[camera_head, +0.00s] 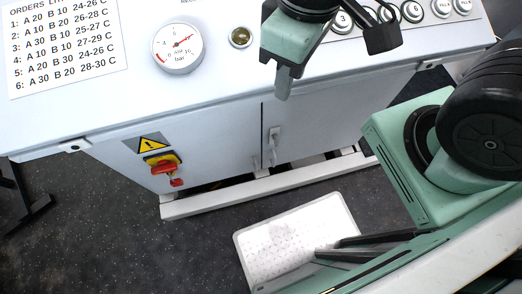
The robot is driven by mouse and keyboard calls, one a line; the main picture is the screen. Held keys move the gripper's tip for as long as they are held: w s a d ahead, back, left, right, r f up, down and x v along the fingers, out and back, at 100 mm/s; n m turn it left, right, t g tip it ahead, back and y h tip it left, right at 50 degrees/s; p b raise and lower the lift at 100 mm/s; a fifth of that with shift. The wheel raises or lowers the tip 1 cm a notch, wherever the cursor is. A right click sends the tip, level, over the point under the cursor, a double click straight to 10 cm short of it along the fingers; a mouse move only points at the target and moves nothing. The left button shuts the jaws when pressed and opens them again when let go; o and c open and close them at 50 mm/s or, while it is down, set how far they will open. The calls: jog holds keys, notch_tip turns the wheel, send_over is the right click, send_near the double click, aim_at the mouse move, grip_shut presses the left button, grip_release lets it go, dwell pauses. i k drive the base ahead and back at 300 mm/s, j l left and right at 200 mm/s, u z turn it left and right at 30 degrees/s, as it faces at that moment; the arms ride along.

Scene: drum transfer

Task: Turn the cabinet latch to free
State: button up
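The white cabinet (215,150) stands under a sloped control panel, with its front doors facing me. A small grey latch (274,134) sits on the door front, right of the seam between the doors. Its handle hangs roughly upright, and its exact turn angle is too small to tell. My gripper (284,88) is at the top centre, in front of the panel and above the latch in the picture. It appears apart from the latch. Its fingers are not clearly distinguishable, and I see nothing held in it.
A red and yellow switch (163,164) sits below a warning sign (152,143) on the left door. The panel carries a pressure gauge (178,48) and numbered buttons (412,12). A white perforated plate (292,238) lies on the dark floor. My own body fills the right.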

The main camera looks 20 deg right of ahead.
aim_at(275, 136)
jog(key=k+j+u, duration=0.15)
jog(key=k+j, duration=0.15)
jog(key=k, duration=0.2)
jog(key=k+j+u, duration=0.2)
jog(key=k, duration=0.3)
jog(key=j, duration=0.1)
